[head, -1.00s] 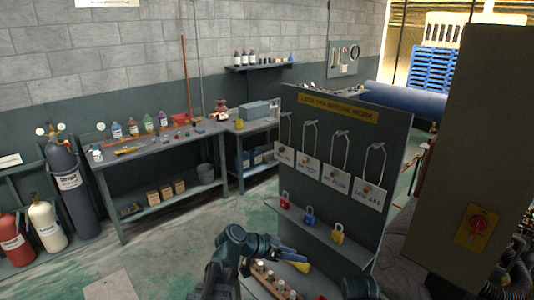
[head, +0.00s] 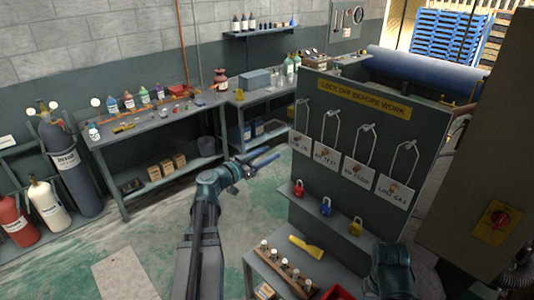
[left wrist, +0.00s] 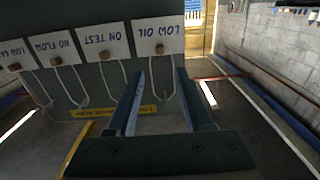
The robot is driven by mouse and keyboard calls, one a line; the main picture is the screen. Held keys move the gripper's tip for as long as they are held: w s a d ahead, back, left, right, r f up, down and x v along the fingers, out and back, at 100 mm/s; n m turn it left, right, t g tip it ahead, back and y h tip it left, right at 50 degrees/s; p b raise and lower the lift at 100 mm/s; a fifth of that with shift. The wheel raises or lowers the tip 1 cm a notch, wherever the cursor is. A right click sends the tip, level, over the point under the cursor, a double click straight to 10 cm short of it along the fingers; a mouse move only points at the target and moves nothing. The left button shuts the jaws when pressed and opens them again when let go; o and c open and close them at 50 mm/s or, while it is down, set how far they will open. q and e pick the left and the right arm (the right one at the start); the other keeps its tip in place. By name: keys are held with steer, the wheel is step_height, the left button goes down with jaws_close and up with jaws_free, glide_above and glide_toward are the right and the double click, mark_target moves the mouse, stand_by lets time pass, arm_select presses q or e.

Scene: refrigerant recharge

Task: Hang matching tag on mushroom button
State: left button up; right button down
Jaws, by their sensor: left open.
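Four white tags hang by wire loops from a grey lockout board (head: 350,125): LOW OIL (head: 302,143), ON TEST (head: 327,156), NO FLOW (head: 357,173) and LOW GAS (head: 391,189). The red mushroom button (head: 499,218) sits on a yellow plate on the grey cabinet at right. My left gripper (head: 272,153) is open and empty, left of the board near the LOW OIL tag. In the left wrist view the tags appear upside down, and the LOW OIL tag (left wrist: 160,35) lies beyond the open fingers (left wrist: 160,72). Part of my right arm shows at lower right; its gripper is not visible.
Red, blue and yellow padlocks (head: 326,206) stand on the board's shelf. Below is a wooden block (head: 285,272) with several pegs and a yellow object (head: 306,246). A workbench (head: 150,135) stands behind at left. The floor left of the board is clear.

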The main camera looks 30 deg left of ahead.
arm_select(q)
steer(key=x, duration=1.2)
steer(key=shift+w, duration=0.15)
steer(key=shift+c, duration=0.2)
jaws_close()
steer(key=shift+r, duration=0.1)
step_height(320, 180, up, 3)
steer(key=p, duration=0.3)
